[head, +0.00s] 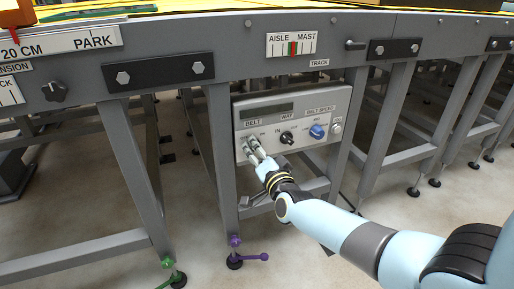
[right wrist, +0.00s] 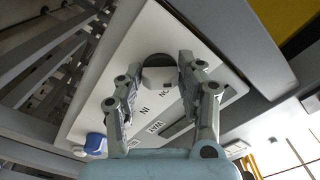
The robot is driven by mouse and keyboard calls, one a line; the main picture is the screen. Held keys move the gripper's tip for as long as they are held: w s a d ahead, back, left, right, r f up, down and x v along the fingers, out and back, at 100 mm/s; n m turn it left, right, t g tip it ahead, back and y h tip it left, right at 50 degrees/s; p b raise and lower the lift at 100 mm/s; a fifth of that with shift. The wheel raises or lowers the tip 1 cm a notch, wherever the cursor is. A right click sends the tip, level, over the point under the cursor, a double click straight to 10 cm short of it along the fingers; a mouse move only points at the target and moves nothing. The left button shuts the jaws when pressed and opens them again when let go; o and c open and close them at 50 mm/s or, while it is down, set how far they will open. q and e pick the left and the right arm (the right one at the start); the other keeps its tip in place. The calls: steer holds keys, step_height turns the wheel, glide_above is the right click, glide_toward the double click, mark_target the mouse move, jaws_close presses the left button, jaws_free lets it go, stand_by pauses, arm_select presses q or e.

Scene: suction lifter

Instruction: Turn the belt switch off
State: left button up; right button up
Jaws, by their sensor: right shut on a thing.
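The grey control panel (head: 318,108) hangs under the conveyor frame. Its belt switch, under the BELT label at the panel's left, is mostly hidden behind my right gripper (head: 253,146) in the head view. In the right wrist view, the belt switch (right wrist: 158,76) shows as a dark knob on the light panel, between the two fingers of my right gripper (right wrist: 160,80). My left gripper is not in view.
On the same panel are a black WAY knob (head: 287,138) and a blue belt speed knob (head: 317,131). A dark knob (head: 54,92) sits on the frame at left. Frame legs (head: 218,150) stand beside the panel.

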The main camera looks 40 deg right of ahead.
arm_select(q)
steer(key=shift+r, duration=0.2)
arm_select(e)
steer(key=shift+n, duration=0.4)
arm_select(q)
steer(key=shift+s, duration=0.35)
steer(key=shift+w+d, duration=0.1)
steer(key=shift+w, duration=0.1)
arm_select(e)
steer(key=shift+f, duration=0.1)
steer(key=o, duration=0.8)
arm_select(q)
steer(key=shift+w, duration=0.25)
arm_select(e)
steer(key=o, duration=0.3)
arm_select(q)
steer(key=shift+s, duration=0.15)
arm_select(e)
steer(key=v, duration=1.2)
